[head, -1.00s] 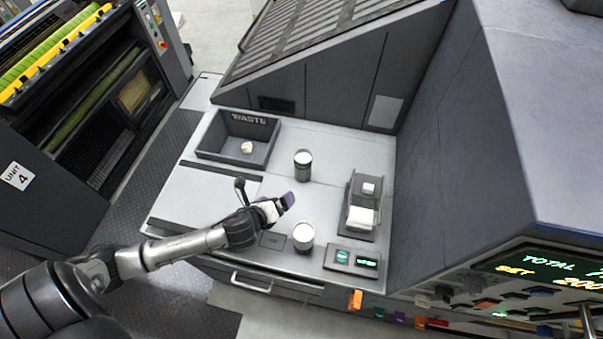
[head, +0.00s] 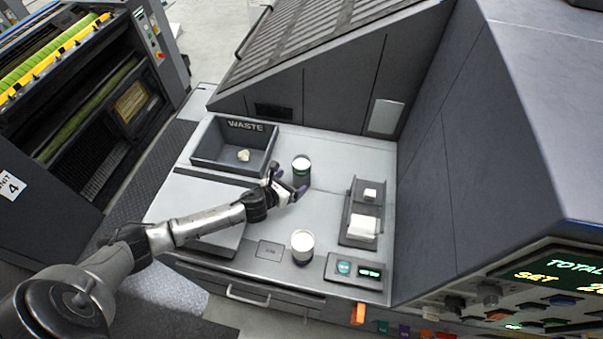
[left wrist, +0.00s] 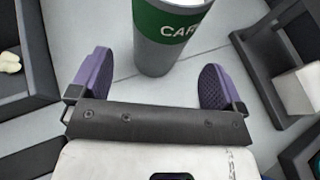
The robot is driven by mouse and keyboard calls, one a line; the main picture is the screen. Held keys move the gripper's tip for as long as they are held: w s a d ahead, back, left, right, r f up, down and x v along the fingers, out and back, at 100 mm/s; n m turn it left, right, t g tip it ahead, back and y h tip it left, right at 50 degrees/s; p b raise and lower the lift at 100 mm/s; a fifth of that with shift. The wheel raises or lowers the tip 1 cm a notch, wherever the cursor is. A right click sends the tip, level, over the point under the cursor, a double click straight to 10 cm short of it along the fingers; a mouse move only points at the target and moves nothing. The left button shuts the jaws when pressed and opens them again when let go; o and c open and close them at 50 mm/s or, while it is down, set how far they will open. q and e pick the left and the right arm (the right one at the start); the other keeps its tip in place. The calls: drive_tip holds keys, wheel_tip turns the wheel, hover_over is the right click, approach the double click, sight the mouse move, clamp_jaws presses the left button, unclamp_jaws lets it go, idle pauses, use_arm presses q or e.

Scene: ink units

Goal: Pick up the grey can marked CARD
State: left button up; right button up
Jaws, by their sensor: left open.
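The grey can marked CARD (left wrist: 168,48) stands upright, with a green band and a pale top, in the left wrist view. Only "CAR" of its label can be read there. In the head view it is the can (head: 301,168) just right of the waste bin. My left gripper (head: 289,181) is open, its purple fingers in front of this can. In the left wrist view, the open fingers (left wrist: 155,77) lie to either side of the can's lower part, with nothing gripped. My right gripper is not in view.
A second white-topped can (head: 302,246) stands nearer the front edge. The WASTE bin (head: 205,160) holds a crumpled pale piece (head: 243,155). A dark holder with white blocks (head: 348,243) stands to the right. A small display panel (head: 357,283) lies at the front.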

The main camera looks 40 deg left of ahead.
sight(296, 179)
use_arm(q)
drive_tip(key=shift+x, duration=2.85)
drive_tip(key=shift+s+f, duration=0.15)
drive_tip(key=shift+f, duration=0.05)
drive_tip(key=shift+c, duration=0.3)
drive_tip(key=c, duration=1)
drive_tip(key=shift+r, duration=0.1)
